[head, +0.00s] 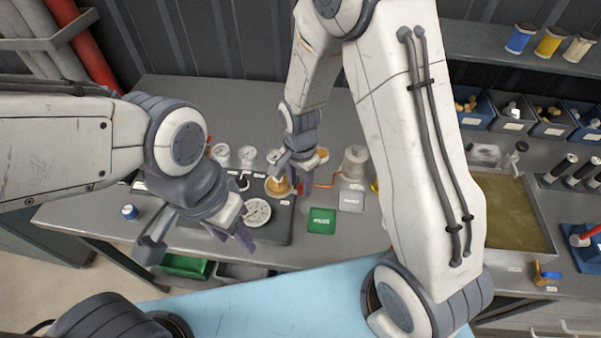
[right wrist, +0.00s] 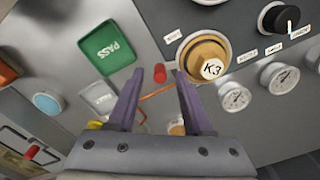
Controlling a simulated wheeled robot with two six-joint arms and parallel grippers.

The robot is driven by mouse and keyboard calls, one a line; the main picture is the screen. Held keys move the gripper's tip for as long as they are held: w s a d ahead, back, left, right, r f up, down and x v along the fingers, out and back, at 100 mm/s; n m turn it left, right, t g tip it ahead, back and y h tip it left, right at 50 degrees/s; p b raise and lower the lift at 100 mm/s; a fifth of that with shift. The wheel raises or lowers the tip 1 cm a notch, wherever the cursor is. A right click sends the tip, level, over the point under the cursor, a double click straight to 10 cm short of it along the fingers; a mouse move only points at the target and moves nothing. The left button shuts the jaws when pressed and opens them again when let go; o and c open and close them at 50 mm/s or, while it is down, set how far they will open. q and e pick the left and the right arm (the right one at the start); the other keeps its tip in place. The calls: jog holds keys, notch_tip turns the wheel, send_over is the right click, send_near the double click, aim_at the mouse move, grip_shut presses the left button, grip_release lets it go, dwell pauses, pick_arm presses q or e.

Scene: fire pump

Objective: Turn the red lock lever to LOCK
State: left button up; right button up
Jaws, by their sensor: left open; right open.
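The red lever (right wrist: 159,72) shows as a small red end between my right gripper's fingertips in the right wrist view. It sits beside a brass cap marked K3 (right wrist: 203,58). In the head view a small red piece (head: 300,188) shows at the right gripper, beside the brass cap (head: 277,186). My right gripper (right wrist: 161,77) is open, its two purple fingers on either side of the red end with gaps. Whether it touches is unclear. My left gripper (head: 243,237) is open and empty, in front of a large white gauge (head: 257,211). The lever's pivot and any LOCK mark are unreadable.
A green PASS tray (head: 321,221) and a grey tray (head: 351,201) lie right of the panel. Small gauges (right wrist: 236,95) and a black knob (right wrist: 280,17) are near the cap. A blue-lidded jar (head: 129,211) stands left. Parts bins (head: 513,112) line the back right.

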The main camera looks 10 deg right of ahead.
aim_at(300, 187)
notch_tip(300, 187, up, 10)
jog(key=shift+b, duration=0.45)
jog(key=shift+f, duration=0.1)
jog(key=s+a+r+n, duration=0.2)
jog(key=s+r+n, duration=0.1)
jog(key=s+n, duration=0.6)
jog(key=s+a+r+n+y, duration=0.1)
jog(key=s+a+r+n, duration=0.2)
jog(key=s+n, duration=0.6)
jog(key=shift+s+r, duration=0.35)
jog(key=shift+s, duration=0.35)
